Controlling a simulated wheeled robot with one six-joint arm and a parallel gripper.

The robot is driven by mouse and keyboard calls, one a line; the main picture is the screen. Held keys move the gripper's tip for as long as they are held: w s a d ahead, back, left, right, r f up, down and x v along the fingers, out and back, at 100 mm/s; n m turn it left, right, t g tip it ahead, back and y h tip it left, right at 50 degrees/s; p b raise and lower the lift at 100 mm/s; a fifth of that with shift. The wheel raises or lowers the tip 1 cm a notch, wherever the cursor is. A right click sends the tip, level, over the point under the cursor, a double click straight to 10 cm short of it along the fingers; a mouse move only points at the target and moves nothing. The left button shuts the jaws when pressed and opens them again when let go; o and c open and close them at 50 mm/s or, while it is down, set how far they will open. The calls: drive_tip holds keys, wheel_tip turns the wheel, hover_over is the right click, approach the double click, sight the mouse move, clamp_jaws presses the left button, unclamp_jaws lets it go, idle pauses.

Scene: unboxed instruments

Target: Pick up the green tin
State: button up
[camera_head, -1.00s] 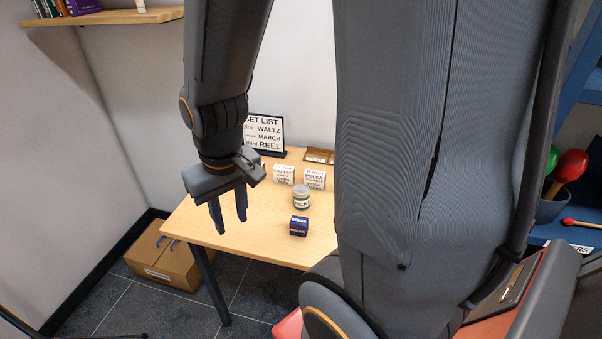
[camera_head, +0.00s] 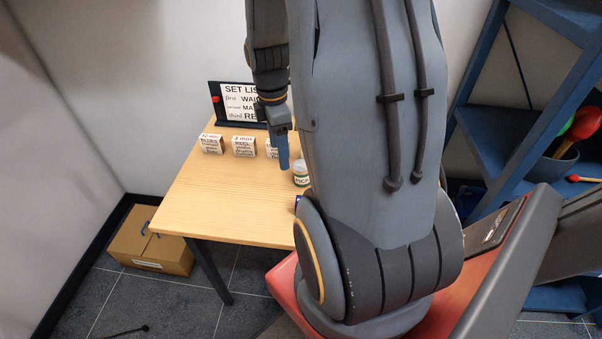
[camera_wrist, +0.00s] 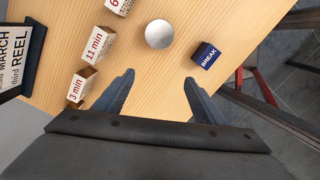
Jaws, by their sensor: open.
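The tin (camera_head: 300,174), a small round jar with a green-and-white label and a pale lid, stands upright on the wooden table (camera_head: 190,200), partly hidden by my arm in the head view. In the wrist view its round silver lid (camera_wrist: 159,34) shows from above, ahead of my fingertips and roughly centred between them; its green label is not visible there. My gripper (camera_head: 284,158) points down just left of the tin in the head view. In the wrist view my gripper (camera_wrist: 158,80) has its blue fingers spread apart with nothing between them.
A dark blue BREAK box (camera_wrist: 207,55) stands right of the tin in the wrist view. Several white labelled boxes (camera_head: 244,146) stand in a row, with a set-list sign (camera_head: 240,104) behind. The table's left part is clear. A cardboard box (camera_head: 150,243) is on the floor.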

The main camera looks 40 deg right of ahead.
sight(301, 165)
drive_tip(key=d+f+n, duration=0.1)
drive_tip(key=d, duration=0.1)
drive_tip(key=d+f+n, duration=0.1)
drive_tip(key=s+d+f+n, duration=0.1)
drive_tip(key=d, duration=0.1)
drive_tip(key=shift+d+n, duration=0.3)
drive_tip(key=shift+n, duration=0.1)
drive_tip(key=shift+s+d+f+n, duration=0.1)
drive_tip(key=shift+d+f+n, duration=0.3)
drive_tip(key=shift+f, duration=0.05)
drive_tip(key=shift+s+a+f+p, duration=0.1)
drive_tip(key=shift+f+p, duration=0.25)
drive_tip(key=shift+f, duration=0.9)
drive_tip(key=shift+s+d+f+p, duration=0.15)
drive_tip(key=shift+f+p, duration=0.25)
drive_tip(key=shift+f, duration=0.8)
drive_tip(key=shift+s+a+f+p, duration=0.15)
drive_tip(key=shift+f+p, duration=0.2)
drive_tip(key=shift+f, duration=0.9)
drive_tip(key=shift+c, duration=0.4)
drive_tip(key=c, duration=1.1)
